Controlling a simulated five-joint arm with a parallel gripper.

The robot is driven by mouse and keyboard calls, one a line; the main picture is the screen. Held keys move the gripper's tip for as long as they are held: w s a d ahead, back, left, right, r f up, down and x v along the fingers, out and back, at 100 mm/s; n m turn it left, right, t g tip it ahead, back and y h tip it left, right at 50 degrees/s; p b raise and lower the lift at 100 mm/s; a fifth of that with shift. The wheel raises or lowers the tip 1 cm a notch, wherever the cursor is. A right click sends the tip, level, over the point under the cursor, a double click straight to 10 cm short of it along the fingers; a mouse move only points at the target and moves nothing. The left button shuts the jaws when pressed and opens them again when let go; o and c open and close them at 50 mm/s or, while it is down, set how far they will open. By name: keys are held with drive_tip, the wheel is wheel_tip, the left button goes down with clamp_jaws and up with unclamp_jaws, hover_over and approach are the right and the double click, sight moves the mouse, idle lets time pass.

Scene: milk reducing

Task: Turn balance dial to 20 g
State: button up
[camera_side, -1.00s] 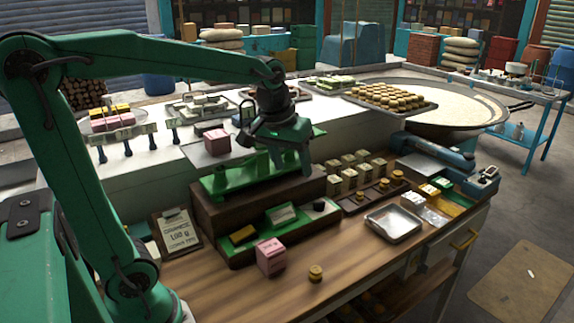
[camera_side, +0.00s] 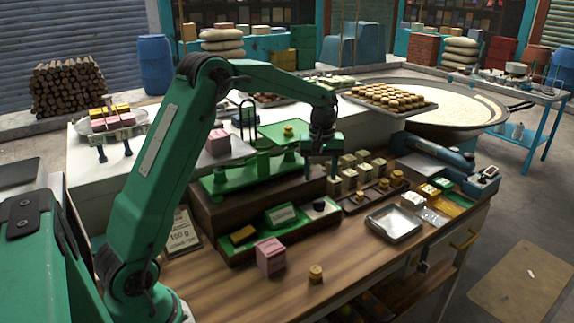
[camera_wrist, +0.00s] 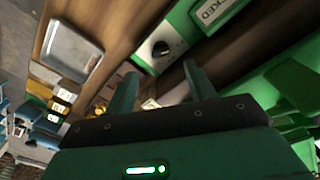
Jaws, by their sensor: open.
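The balance dial is a black knob (camera_side: 319,206) on a pale plate at the right end of the green-and-brown front panel of the balance. The knob also shows in the wrist view (camera_wrist: 161,49), just beyond the fingertips. My gripper (camera_side: 321,178) is open and empty, its fingers pointing down above the dial and apart from it. In the wrist view my two fingers (camera_wrist: 158,75) are spread, with the knob between their lines. The green balance (camera_side: 255,172) stands on a dark wooden base. The dial's marks are too small to read.
A pink box (camera_side: 219,142) and a brass-coloured piece (camera_side: 288,131) sit on the balance's pans. Right of the dial are several small blocks (camera_side: 350,180) and a metal tray (camera_side: 394,222). Another pink box (camera_side: 270,258) and a gold piece (camera_side: 316,273) stand on the front counter.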

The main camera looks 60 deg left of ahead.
sight(319, 205)
drive_tip(key=shift+w+a+f+n, duration=0.15)
drive_tip(key=shift+w+a+f, duration=0.15)
drive_tip(key=shift+f, duration=0.25)
drive_tip(key=shift+w+a+f+n, duration=0.15)
drive_tip(key=shift+w+a+f, duration=0.15)
drive_tip(key=shift+f, duration=0.2)
drive_tip(key=shift+f, duration=3.9)
drive_tip(key=shift+c, duration=0.2)
drive_tip(key=c, duration=0.9)
